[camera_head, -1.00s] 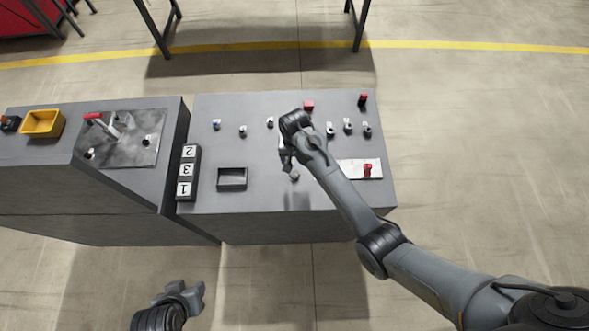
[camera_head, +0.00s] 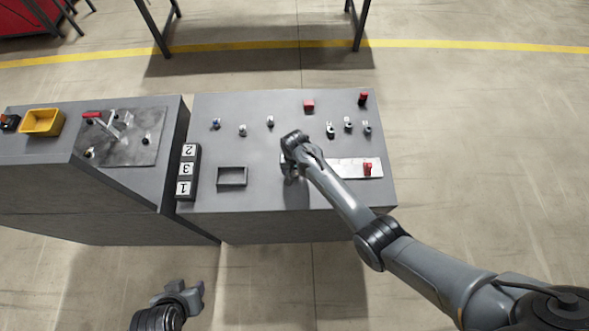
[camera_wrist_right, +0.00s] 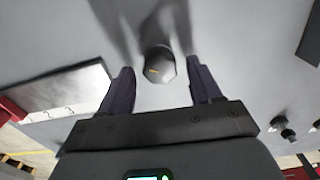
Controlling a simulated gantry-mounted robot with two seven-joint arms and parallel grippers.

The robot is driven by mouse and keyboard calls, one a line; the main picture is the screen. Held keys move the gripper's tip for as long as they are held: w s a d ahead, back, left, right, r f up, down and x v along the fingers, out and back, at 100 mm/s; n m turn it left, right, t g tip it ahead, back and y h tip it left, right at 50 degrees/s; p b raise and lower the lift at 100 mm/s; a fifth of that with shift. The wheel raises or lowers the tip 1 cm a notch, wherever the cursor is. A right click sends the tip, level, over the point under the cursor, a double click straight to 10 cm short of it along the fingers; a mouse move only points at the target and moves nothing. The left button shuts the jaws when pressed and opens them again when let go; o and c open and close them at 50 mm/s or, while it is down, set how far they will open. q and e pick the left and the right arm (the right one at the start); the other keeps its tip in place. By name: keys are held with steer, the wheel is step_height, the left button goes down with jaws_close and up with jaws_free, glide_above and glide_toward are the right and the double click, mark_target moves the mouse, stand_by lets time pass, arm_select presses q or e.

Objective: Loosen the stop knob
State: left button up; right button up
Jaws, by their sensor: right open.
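A dark, faceted knob (camera_wrist_right: 158,65) with a small orange mark on top stands on the grey panel in the right wrist view. I take it for the stop knob. My right gripper (camera_wrist_right: 161,78) is open, with one finger on each side of the knob and a visible gap to both. In the head view my right gripper (camera_head: 292,176) is low over the front middle of the panel and hides the knob. My left gripper (camera_head: 186,290) hangs in front of the benches, away from everything; its jaw opening is unclear.
A white numbered plate (camera_head: 340,167) with a red piece (camera_head: 367,168) lies right of the right gripper. Several small knobs and a red block (camera_head: 308,106) stand behind it. A dark tray (camera_head: 232,177) and number blocks (camera_head: 187,172) are to the left.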

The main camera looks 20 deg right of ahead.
steer(key=c, duration=1)
steer(key=shift+c, duration=0.2)
steer(key=shift+n, duration=0.3)
steer(key=n+p, duration=0.1)
steer(key=n, duration=0.2)
steer(key=shift+r+n+p, duration=0.1)
steer(key=shift+n+p, duration=0.2)
steer(key=shift+p, duration=0.1)
steer(key=n+p, duration=0.1)
steer(key=n, duration=0.3)
steer(key=shift+a+n, duration=0.1)
steer(key=shift+n, duration=0.2)
steer(key=n, duration=0.4)
steer(key=shift+n, duration=0.3)
steer(key=n, duration=0.5)
steer(key=shift+s+a, duration=0.1)
